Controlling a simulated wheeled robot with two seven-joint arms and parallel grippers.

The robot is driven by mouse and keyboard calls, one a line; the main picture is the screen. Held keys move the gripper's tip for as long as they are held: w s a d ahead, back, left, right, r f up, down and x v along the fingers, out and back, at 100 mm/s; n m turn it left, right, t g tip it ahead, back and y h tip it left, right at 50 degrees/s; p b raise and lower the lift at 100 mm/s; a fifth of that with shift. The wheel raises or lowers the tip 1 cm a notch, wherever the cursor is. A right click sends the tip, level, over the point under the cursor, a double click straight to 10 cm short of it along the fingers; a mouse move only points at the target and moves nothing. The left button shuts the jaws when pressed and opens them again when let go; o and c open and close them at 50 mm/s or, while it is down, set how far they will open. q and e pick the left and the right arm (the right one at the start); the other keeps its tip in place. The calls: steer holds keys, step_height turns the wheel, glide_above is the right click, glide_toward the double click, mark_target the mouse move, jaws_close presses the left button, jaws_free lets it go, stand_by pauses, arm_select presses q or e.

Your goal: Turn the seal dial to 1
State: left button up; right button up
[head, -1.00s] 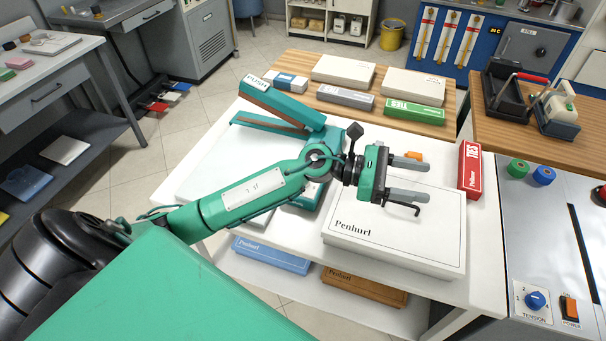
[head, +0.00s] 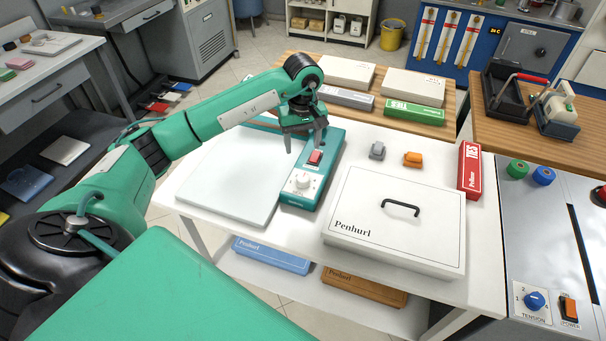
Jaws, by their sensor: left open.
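The teal sealer (head: 327,172) stands on the white table, beside a flat white plate. Its seal dial (head: 302,181) is a white knob near the front end of the teal housing; its numbers and pointer are too small to read. A red switch (head: 315,157) sits just behind the dial. My left gripper (head: 304,147) is open and empty, fingers pointing down, above the sealer a little behind the dial. My arm and gripper hide most of the sealer's lever. My right gripper is not in view.
A white Penhurl box (head: 390,240) with a black handle lies right of the sealer. A grey block (head: 377,151), an orange block (head: 413,159) and a red box (head: 469,170) lie behind it. A tension dial (head: 535,300) is on the machine at right.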

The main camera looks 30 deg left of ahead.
mark_target(303, 177)
arm_select(q)
step_height(303, 177, down, 11)
steer(key=p, duration=0.2)
steer(key=shift+d+p, duration=0.1)
steer(key=shift+p, duration=0.3)
steer(key=shift+f, duration=0.85)
steer(key=shift+c, duration=0.5)
steer(key=c, duration=0.9)
